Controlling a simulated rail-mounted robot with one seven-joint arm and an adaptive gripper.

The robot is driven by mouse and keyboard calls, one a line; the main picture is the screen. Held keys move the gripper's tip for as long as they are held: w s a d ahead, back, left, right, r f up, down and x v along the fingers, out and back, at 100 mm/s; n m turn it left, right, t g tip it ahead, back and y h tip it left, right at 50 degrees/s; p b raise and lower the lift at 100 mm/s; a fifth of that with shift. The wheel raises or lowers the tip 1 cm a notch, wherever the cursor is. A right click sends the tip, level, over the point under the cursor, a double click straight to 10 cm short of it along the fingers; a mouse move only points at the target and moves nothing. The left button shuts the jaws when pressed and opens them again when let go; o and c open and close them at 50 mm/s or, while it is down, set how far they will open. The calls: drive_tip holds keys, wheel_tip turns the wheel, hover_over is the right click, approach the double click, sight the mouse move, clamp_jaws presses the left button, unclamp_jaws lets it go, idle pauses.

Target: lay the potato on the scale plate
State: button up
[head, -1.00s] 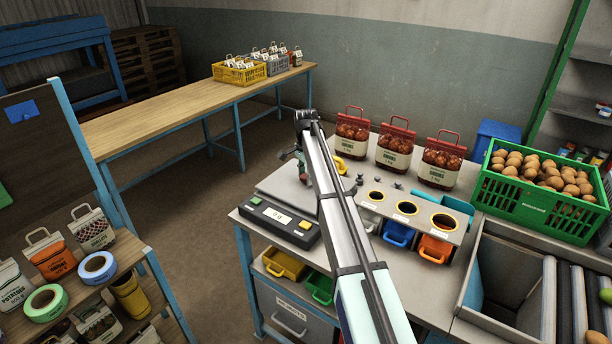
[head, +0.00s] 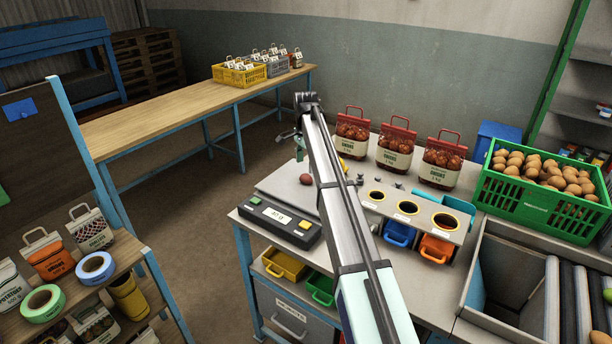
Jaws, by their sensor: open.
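A small reddish-brown potato (head: 305,179) lies on the pale scale plate (head: 279,184), towards its right side and close to my arm. The scale's dark front panel (head: 280,221) has a lit display with figures too small to read surely, plus a yellow and a green button. My gripper (head: 294,145) is open above and behind the potato, apart from it. My arm link hides part of the gripper and the right edge of the plate.
Three red-topped onion sacks (head: 396,147) stand behind a row of round-holed chutes (head: 407,207). A green crate (head: 542,206) of potatoes stands at the right. A long wooden table (head: 175,114) with sack-filled crates is behind. The plate's left part is clear.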

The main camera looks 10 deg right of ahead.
sight(306, 175)
wheel_tip(306, 175, up, 7)
drive_tip(key=b, duration=0.1)
drive_tip(key=shift+f, duration=0.15)
idle(2.2)
